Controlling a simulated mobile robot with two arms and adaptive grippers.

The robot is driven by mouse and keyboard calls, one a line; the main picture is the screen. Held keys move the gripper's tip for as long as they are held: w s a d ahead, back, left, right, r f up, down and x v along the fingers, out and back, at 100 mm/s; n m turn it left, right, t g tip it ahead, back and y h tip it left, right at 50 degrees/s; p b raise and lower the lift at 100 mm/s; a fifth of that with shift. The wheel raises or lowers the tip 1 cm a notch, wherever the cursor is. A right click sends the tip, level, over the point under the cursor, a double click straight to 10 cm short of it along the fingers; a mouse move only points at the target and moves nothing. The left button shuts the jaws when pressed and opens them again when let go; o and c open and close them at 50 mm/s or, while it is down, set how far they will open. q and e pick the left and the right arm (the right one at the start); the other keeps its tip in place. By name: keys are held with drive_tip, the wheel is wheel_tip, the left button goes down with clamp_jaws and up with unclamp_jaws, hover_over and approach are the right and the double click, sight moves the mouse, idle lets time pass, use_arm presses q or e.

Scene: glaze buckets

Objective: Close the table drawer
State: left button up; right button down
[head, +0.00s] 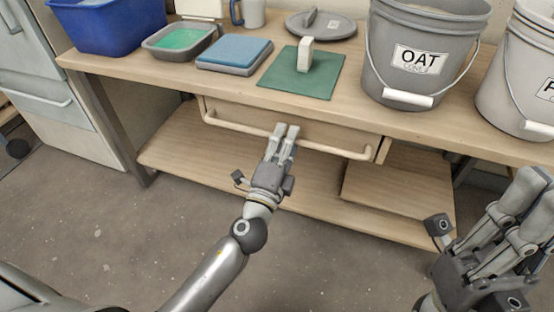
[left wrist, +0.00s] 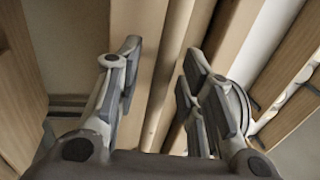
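The table drawer (head: 240,109) is a wooden front under the tabletop with a long pale bar handle (head: 345,150). A strip of its side shows at the right end, so it seems to stand slightly out. My left gripper (head: 286,130) is at the middle of the handle. In the left wrist view, the bar handle (left wrist: 171,75) runs between its spread fingers, with a gap on the left; contact on the right is unclear. My right gripper (head: 540,190) is at the lower right, away from the drawer; its finger opening is unclear.
On the table (head: 180,79) stand a blue bin (head: 105,28), trays, a green board (head: 300,82), a grey lid (head: 322,26) and an OAT bucket (head: 420,60). A second bucket (head: 520,85) is at the right. A lower shelf (head: 215,170) lies beneath. The floor in front is clear.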

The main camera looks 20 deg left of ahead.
use_arm(q)
drive_tip(key=s+f, duration=0.2)
drive_tip(key=s, duration=0.8)
drive_tip(key=shift+s+a, duration=0.15)
drive_tip(key=shift+s, duration=0.25)
